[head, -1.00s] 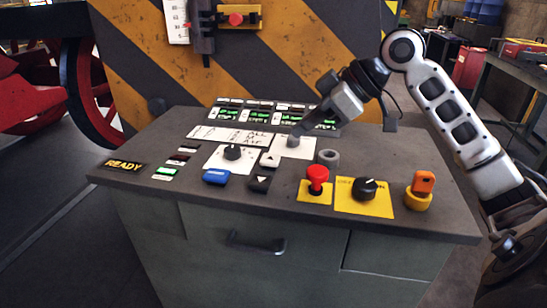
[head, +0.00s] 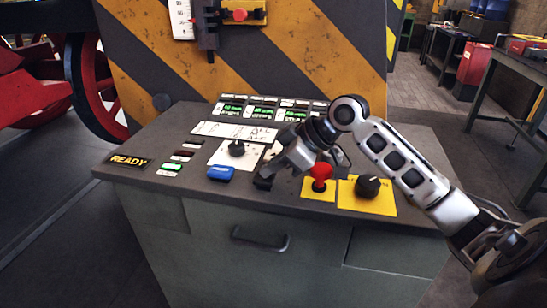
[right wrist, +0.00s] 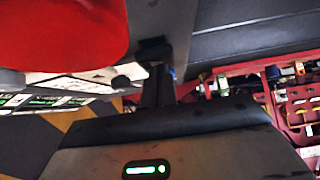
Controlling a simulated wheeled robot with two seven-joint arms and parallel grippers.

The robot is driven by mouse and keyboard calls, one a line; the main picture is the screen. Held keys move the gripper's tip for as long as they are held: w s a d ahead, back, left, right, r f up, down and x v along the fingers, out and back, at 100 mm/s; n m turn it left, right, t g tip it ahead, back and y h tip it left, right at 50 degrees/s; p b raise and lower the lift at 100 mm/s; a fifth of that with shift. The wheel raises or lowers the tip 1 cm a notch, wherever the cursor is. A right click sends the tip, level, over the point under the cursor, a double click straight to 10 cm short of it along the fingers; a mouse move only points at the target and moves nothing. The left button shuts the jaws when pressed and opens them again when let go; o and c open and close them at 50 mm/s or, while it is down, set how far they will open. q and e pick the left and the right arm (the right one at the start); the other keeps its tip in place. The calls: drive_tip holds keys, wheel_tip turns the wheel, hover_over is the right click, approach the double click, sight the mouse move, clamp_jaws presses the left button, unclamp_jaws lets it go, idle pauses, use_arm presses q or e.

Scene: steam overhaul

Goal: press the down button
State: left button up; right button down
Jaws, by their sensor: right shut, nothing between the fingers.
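The down button (head: 263,183) is a dark key at the front of the console, right of the blue button. My right gripper (head: 268,174) is shut and empty, its tips low at the down button. The fingers cover most of the button, and I cannot tell whether they touch it or whether it is pushed in. The right wrist view shows the narrow closed fingers (right wrist: 158,85), but the button cannot be made out there. My left gripper is not in view.
A red mushroom knob (head: 320,172) stands close right of my right gripper, with a black dial (head: 367,186) on a yellow plate beyond. A drawer handle (head: 260,240) is below the console top (head: 150,145).

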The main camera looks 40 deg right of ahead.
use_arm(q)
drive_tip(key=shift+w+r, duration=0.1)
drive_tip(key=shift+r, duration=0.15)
